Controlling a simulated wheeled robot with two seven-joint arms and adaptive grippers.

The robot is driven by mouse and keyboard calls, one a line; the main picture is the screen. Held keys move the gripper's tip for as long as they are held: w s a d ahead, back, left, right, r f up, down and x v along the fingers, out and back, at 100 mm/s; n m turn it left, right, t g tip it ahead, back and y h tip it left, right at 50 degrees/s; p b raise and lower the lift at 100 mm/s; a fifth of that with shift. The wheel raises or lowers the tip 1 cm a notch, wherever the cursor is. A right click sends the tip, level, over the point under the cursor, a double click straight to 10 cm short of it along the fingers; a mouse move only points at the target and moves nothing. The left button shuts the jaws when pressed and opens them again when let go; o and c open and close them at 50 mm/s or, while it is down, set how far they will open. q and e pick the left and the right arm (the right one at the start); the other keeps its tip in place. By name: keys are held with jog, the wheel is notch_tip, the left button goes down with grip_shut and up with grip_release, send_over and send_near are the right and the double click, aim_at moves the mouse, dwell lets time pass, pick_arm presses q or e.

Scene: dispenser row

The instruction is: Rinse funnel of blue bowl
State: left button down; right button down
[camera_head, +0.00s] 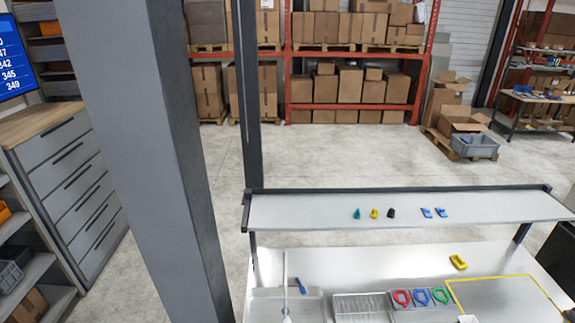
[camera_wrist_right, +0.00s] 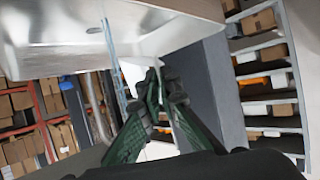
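In the head view, a blue ring-shaped piece (camera_head: 421,297) sits between a red one (camera_head: 402,298) and a green one (camera_head: 440,295) in a grey tray on the bench. I cannot tell whether the blue piece is the blue bowl, and I cannot pick out its funnel for certain. A sink basin (camera_head: 263,303) with an upright tap (camera_head: 285,270) is at the bench's left end. My right gripper (camera_wrist_right: 160,88) shows only in the right wrist view. Its green fingers converge at the tips, and whether they hold anything is unclear. My left gripper is not in view.
A ribbed rack (camera_head: 358,307) stands between sink and tray. A small blue item (camera_head: 300,286) lies by the tap. A raised shelf (camera_head: 470,208) carries several small coloured pieces. A yellow piece (camera_head: 458,262) lies near a yellow-outlined area. A pale metallic surface (camera_wrist_right: 60,40) is close to my right gripper.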

jog(key=shift+w+a+r+b, duration=0.15)
jog(key=shift+w+r+b, duration=0.25)
jog(key=shift+r, duration=0.15)
jog(key=shift+w+a+r+b, duration=0.15)
jog(key=shift+w+r+b, duration=0.1)
jog(key=shift+r+b, duration=0.2)
jog(key=shift+w+r+m+t+h+b, duration=0.35)
jog(key=shift+r+m+b, duration=0.1)
jog(key=shift+r+b, duration=0.2)
jog(key=shift+w+r+m+t+h+b, duration=0.35)
jog(key=shift+r+m+b, duration=0.15)
jog(key=shift+r, duration=0.1)
jog(key=w+d+r+m+t+h+b, duration=0.1)
jog(key=d+r+m+t+h+b, duration=0.35)
jog(key=d+b, duration=0.55)
jog(key=s+d+f+m+g+h+b, duration=0.1)
jog(key=s+d+f+m+h+b, duration=0.2)
jog(key=s+d+f+b, duration=0.4)
jog(key=d+h+b, duration=0.1)
jog(key=b, duration=0.2)
jog(key=shift+s+d+f+m, duration=0.2)
jog(key=shift+d+f+m, duration=0.1)
jog(key=shift+d, duration=0.1)
